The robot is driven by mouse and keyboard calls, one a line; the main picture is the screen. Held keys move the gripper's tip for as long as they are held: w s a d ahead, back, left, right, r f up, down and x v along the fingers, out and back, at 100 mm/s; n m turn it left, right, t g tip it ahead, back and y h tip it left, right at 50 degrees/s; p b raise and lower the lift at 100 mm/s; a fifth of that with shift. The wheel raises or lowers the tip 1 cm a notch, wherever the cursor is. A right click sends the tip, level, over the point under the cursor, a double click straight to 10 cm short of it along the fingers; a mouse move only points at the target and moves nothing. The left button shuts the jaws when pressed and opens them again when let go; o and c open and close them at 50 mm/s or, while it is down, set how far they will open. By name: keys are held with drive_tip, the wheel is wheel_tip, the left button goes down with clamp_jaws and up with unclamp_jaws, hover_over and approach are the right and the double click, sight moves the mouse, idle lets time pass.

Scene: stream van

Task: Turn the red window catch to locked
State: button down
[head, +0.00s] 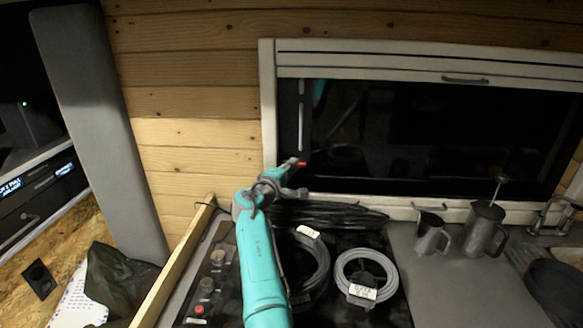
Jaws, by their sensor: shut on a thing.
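The red window catch (301,164) is a small red piece at the lower left corner of the dark window (400,135). My gripper (294,163) is at the catch and is shut on it. The gripper covers part of the catch, so its exact angle is hard to tell. My teal arm reaches up to it from the bottom of the view.
Coiled cables (366,278) lie on the dark hob below the window. A black cable bundle (330,213) lies along the sill. A metal jug (430,233) and a French press (484,228) stand right. A wooden rail (172,265) edges the counter at left. The grey counter (450,285) is clear at front right.

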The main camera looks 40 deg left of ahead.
drive_tip(key=shift+f, duration=0.1)
drive_tip(key=c, duration=1.2)
unclamp_jaws()
drive_tip(key=shift+s+d, duration=0.3)
drive_tip(key=shift+s, duration=1.65)
drive_tip(key=shift+s+d, duration=0.35)
drive_tip(key=shift+s, duration=1.65)
drive_tip(key=shift+s+d, duration=0.3)
drive_tip(key=shift+s, duration=1.65)
